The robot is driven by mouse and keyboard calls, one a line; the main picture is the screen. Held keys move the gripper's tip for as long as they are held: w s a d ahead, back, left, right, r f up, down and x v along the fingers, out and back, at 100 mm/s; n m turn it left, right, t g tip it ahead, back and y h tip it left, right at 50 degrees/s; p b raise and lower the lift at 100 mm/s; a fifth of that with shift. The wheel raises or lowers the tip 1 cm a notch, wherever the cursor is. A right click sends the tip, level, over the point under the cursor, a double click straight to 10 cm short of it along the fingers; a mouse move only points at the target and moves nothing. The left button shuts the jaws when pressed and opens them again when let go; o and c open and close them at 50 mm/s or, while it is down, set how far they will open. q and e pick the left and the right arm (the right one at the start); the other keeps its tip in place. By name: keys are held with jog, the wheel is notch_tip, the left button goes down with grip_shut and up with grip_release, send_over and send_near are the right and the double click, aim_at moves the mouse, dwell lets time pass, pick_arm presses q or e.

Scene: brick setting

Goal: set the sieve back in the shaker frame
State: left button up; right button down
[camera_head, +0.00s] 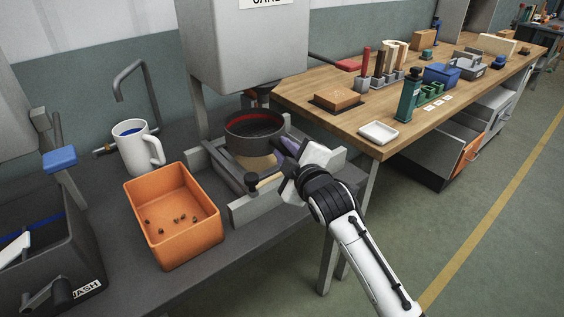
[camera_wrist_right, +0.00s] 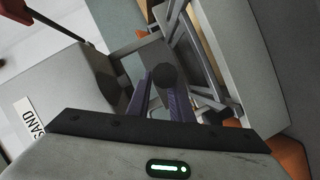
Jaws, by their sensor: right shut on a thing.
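The sieve (camera_head: 254,136) is a dark round pan with a red band inside, below the grey hopper. It looks level over the grey shaker frame (camera_head: 241,208); I cannot tell whether it touches the frame. My right gripper (camera_head: 285,151) is at the sieve's near right side, its purple fingers partly hidden by the wrist. In the right wrist view the fingers (camera_wrist_right: 166,95) are shut around a dark round-ended piece (camera_wrist_right: 165,75), which looks like the sieve's handle. The frame also shows there (camera_wrist_right: 205,55). My left gripper is out of view.
The hopper (camera_head: 245,45) hangs close above the sieve. An orange bin (camera_head: 172,245) with several small dark bits and a white mug (camera_head: 139,150) stand left of the frame. A black bin (camera_head: 70,260) is at far left. A wooden bench (camera_head: 345,125) stands right.

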jog(key=shift+f, duration=1.7)
jog(key=shift+f, duration=0.35)
jog(key=c, duration=1.6)
grip_release()
jog(key=shift+f, duration=0.1)
